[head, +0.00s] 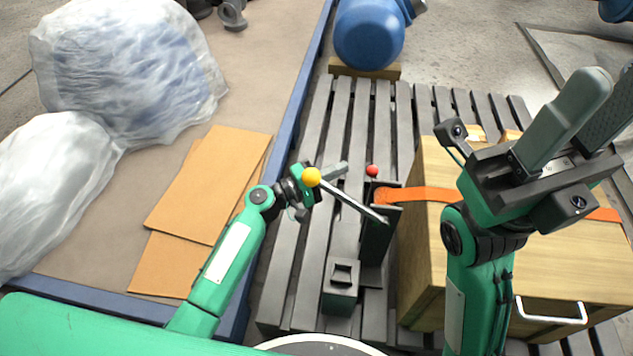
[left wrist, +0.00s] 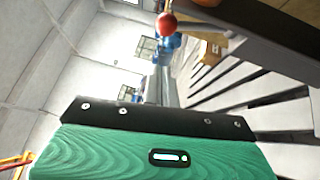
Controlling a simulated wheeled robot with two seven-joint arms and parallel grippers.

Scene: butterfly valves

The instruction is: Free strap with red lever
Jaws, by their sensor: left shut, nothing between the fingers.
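The red lever's ball (head: 372,170) shows beside the top of a dark post (head: 377,238); it also shows at the top of the left wrist view (left wrist: 166,23). A yellow ball (head: 311,177) sits on a metal bar (head: 352,202) that runs to the post. The orange strap (head: 420,195) runs from the post across a wooden crate (head: 425,250). My left gripper (head: 341,169) is shut and empty, behind the yellow ball and left of the red ball, apart from the red one. My right gripper (head: 606,88) is open and empty above the crate.
A dark slatted pallet (head: 285,290) carries the crate, a small black block (head: 341,285) and a blue rounded object (head: 368,35) at the back. Left, a blue-edged table holds cardboard sheets (head: 205,190) and wrapped bundles (head: 125,75).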

